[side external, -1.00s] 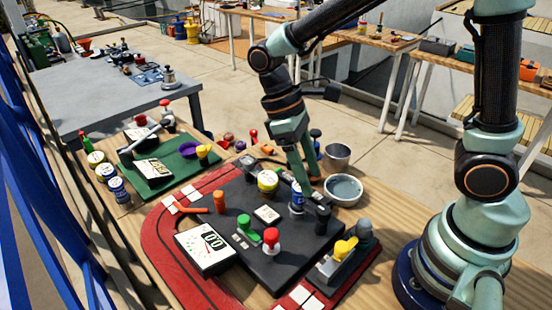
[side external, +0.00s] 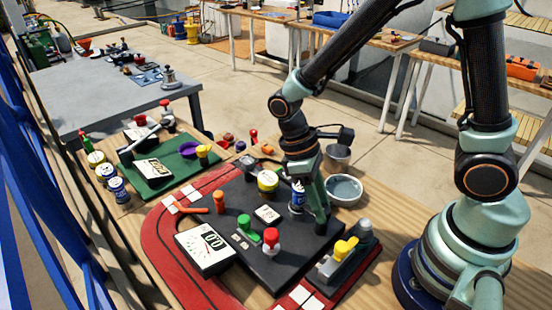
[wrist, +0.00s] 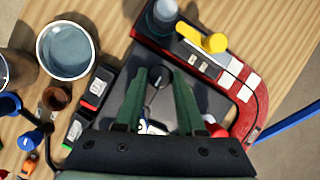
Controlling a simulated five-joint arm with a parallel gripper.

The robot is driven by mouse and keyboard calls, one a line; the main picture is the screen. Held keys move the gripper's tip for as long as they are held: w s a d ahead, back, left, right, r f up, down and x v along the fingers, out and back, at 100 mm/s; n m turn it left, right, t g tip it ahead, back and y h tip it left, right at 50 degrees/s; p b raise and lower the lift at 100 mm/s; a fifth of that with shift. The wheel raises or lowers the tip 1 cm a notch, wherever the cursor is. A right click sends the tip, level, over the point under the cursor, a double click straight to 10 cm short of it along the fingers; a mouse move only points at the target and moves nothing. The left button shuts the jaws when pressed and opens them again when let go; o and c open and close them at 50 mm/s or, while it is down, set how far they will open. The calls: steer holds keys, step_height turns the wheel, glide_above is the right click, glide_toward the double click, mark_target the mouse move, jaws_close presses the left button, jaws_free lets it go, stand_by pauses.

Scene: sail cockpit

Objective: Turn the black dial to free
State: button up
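The black dial (wrist: 158,77) shows in the wrist view as a dark round knob with a pale mark, on the dark panel (side external: 280,262). My gripper (wrist: 160,72) points down at it, with one green finger on each side of the dial. The fingers look apart, with a narrow gap to the dial; contact is not clear. In the side view my gripper (side external: 318,215) stands over the panel's right part and mostly hides the dial. I cannot read any dial label.
A yellow-handled lever (side external: 344,248) is close to the right.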

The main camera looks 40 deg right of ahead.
jaws_close()
steer(key=shift+m, duration=1.4)
steer(key=shift+d, duration=0.1)
steer(key=o, duration=0.9)
jaws_free()
steer(key=shift+o, duration=0.2)
steer(key=shift+r, duration=0.1)
steer(key=v, duration=1.2)
